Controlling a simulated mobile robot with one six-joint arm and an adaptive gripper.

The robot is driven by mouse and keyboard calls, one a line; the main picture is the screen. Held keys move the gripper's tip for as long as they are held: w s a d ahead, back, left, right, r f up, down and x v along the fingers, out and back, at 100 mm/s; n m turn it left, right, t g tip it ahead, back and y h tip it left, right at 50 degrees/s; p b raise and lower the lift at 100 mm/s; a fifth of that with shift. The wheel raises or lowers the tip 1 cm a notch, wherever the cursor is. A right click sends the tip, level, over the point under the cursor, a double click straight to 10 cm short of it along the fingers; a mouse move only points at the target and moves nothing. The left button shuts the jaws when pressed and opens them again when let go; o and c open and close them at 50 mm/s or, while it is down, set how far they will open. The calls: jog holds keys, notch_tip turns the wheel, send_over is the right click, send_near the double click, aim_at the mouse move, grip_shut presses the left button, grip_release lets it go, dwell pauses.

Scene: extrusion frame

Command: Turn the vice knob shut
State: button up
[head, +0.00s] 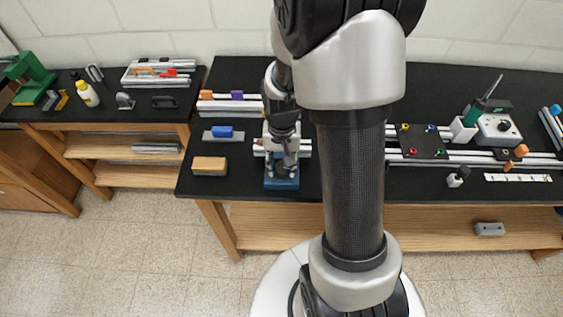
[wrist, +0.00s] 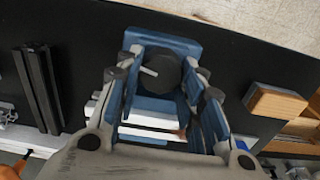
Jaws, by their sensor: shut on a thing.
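The blue vice (head: 282,184) stands near the front edge of the black bench in the head view. The wrist view shows its blue body (wrist: 158,38) and its round dark knob (wrist: 160,76), which has a short pale mark or pin on its face. My gripper (wrist: 165,68) has one finger on each side of the knob and is shut on it. In the head view my gripper (head: 282,167) reaches down over the vice and hides most of the knob. Pale metal bars (wrist: 150,128) show between the fingers.
An orange-topped block (head: 209,165) and a blue block (head: 222,132) lie left of the vice. Aluminium rails (head: 232,107) lie behind them. Right of my arm are a dark plate (head: 417,142) with coloured pieces and a soldering station (head: 497,130). Another bench stands left.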

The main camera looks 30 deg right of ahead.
aim_at(282, 165)
jog(key=o, duration=1.1)
jog(key=shift+c, duration=0.2)
notch_tip(282, 165, up, 12)
